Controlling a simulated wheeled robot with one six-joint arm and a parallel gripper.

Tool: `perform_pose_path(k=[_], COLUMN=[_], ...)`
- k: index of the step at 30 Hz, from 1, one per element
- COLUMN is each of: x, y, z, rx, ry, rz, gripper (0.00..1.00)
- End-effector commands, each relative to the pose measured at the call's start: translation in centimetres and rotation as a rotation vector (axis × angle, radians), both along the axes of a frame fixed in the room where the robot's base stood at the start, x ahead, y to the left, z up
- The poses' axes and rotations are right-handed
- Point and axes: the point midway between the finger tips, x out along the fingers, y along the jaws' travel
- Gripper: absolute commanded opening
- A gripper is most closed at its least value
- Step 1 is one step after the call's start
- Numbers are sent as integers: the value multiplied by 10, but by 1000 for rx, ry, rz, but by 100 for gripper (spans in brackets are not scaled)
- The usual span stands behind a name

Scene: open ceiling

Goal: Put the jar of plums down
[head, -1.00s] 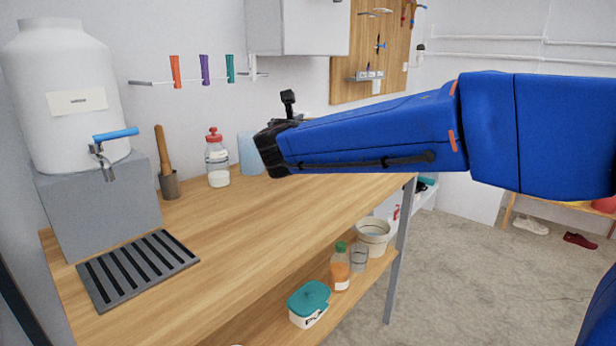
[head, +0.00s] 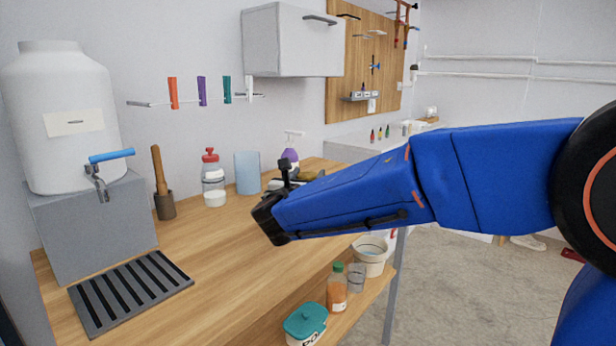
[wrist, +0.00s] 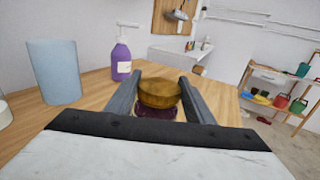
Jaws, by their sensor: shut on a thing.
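The jar of plums (wrist: 160,94) shows in the wrist view, with a round golden-brown lid and a dark purple body below. My gripper (wrist: 161,84) has one finger on each side of it and is shut on it. The jar looks upright over the wooden worktop (wrist: 98,97). I cannot tell whether its base touches the wood, since the gripper hides its lower part. In the head view my wrist hides most of the gripper and the jar, above the worktop (head: 215,245).
A purple pump bottle (wrist: 121,58) and a pale blue cylinder (wrist: 54,70) stand near the jar. A red-topped jar (head: 213,180), a mortar with pestle (head: 164,205) and a slotted black tray (head: 130,292) are further left. The worktop's front middle is clear.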

Motion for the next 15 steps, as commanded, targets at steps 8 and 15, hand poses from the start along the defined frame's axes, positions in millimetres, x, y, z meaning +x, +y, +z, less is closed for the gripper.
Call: perform_pose_path(k=[8, 15], x=[0, 0], y=[0, 0], z=[-3, -2], rx=[0, 0], ry=[0, 0], rz=[0, 0], gripper=[50, 67])
